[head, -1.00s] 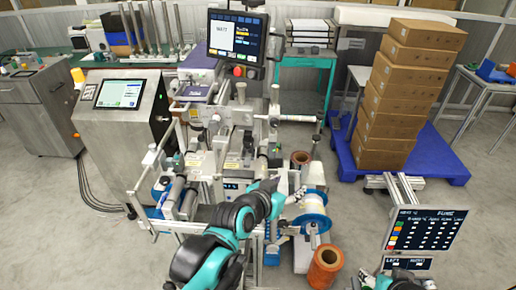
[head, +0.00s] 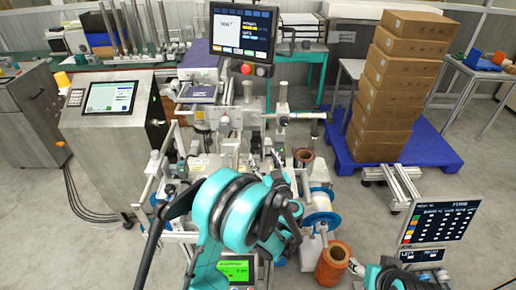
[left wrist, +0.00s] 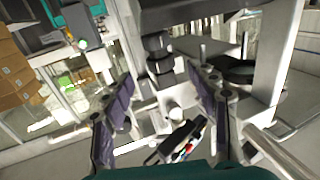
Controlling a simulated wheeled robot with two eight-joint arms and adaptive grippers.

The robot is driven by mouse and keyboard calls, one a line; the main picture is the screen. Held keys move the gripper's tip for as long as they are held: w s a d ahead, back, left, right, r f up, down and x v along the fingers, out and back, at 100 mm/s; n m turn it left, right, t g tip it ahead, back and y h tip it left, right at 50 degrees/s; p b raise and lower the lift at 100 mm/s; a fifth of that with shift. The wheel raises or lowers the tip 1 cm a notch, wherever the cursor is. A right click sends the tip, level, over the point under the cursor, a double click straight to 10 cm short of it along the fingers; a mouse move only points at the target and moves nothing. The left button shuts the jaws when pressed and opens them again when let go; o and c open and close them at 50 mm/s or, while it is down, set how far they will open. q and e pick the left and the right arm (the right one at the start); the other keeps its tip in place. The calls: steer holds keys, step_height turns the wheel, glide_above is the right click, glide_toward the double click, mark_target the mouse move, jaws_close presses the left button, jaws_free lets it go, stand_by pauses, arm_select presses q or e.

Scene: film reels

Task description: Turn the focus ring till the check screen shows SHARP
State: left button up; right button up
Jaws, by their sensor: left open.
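In the left wrist view, a dark stepped cylinder (left wrist: 160,54), which looks like a lens with the focus ring, hangs under a dark body. My left gripper (left wrist: 159,75) is open, its purple-padded fingers spread to either side below the cylinder, with no clear contact. In the head view my left arm hides most of that gripper and the ring. A small green-lit screen (head: 237,268) shows low behind my arm; it may be the check screen, and its text is too small to read. My right arm shows at the bottom right; its jaw state is unclear.
The machine frame stands close around my left arm. A monitor (head: 242,33) stands above it. A steel cabinet (head: 110,135) is on the left. A brown roll (head: 333,264) and a status board (head: 440,222) are on the right. Boxes (head: 398,75) stand on a blue pallet (head: 425,150).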

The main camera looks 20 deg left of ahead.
mark_target(258, 147)
arm_select(q)
steer(key=b+x, duration=0.1)
steer(key=x, duration=0.5)
steer(key=shift+w+a, duration=0.1)
steer(key=c, duration=1.2)
